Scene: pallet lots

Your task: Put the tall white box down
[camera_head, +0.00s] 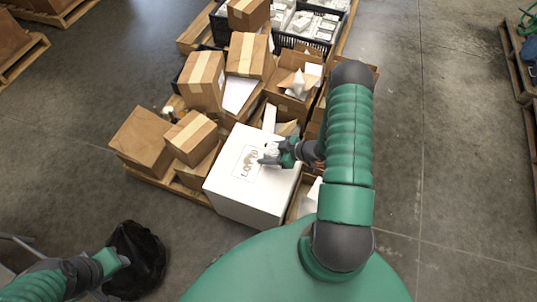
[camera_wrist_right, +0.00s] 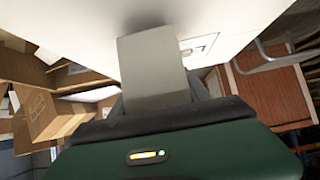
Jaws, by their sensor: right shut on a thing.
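The tall white box (camera_head: 225,192), with a printed logo on its upper face, is at the near edge of the loaded pallet. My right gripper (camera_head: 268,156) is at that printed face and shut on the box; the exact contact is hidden. In the right wrist view, the white box (camera_wrist_right: 230,15) fills the top, close behind a grey finger of my right gripper (camera_wrist_right: 155,75). I cannot tell whether the box's underside touches anything. My left gripper (camera_head: 116,262) is at the lower left, against a black object, and its jaws are unclear.
Cardboard boxes (camera_head: 140,140) crowd the pallet (camera_head: 185,190) left of and behind the white box. An open carton (camera_head: 292,95) and a black crate (camera_head: 305,42) stand farther back. A black bag-like object (camera_head: 140,255) is at lower left. Concrete floor (camera_head: 430,130) is clear at right.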

